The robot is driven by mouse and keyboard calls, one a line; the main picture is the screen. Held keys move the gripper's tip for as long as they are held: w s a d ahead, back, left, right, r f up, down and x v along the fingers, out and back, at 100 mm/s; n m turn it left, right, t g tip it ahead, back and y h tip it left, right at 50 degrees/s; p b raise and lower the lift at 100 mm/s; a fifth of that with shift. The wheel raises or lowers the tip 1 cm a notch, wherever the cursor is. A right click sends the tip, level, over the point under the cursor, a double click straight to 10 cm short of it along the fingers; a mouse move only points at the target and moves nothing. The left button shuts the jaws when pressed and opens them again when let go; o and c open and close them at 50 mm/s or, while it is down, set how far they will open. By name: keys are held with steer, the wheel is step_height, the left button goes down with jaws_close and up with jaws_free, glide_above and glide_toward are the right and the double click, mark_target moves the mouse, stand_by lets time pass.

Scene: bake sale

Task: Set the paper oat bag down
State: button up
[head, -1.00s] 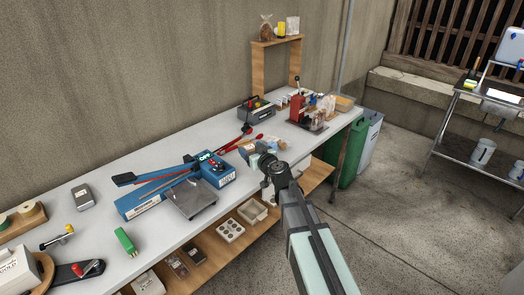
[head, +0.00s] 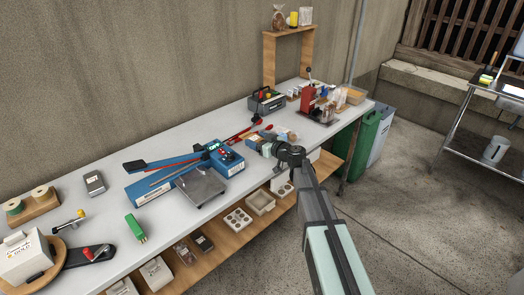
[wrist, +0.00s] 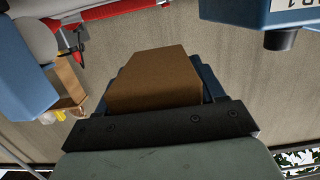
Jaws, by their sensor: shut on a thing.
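The paper oat bag (wrist: 155,78) is a plain brown block in the wrist view. It sits between the dark jaws of my gripper (wrist: 160,100), which is shut on it. In the head view my gripper (head: 258,140) is at the front part of the white bench (head: 120,187), right of the blue sealer. The bag cannot be made out clearly there, and I cannot tell whether it touches the bench top.
A blue sealer (head: 227,160) with a metal plate (head: 200,188) lies left of my gripper. Red-handled tools (head: 243,132) lie behind it. A red press (head: 307,100) stands to the right.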

mark_target(258, 159)
steer(key=shift+f, duration=3.55)
steer(key=shift+f, duration=0.1)
steer(key=o, duration=0.8)
steer(key=shift+c, duration=0.2)
steer(key=shift+s+d, duration=0.1)
steer(key=shift+s, duration=0.05)
steer(key=v, duration=1.1)
steer(key=shift+s+d, duration=0.2)
steer(key=shift+d, duration=0.05)
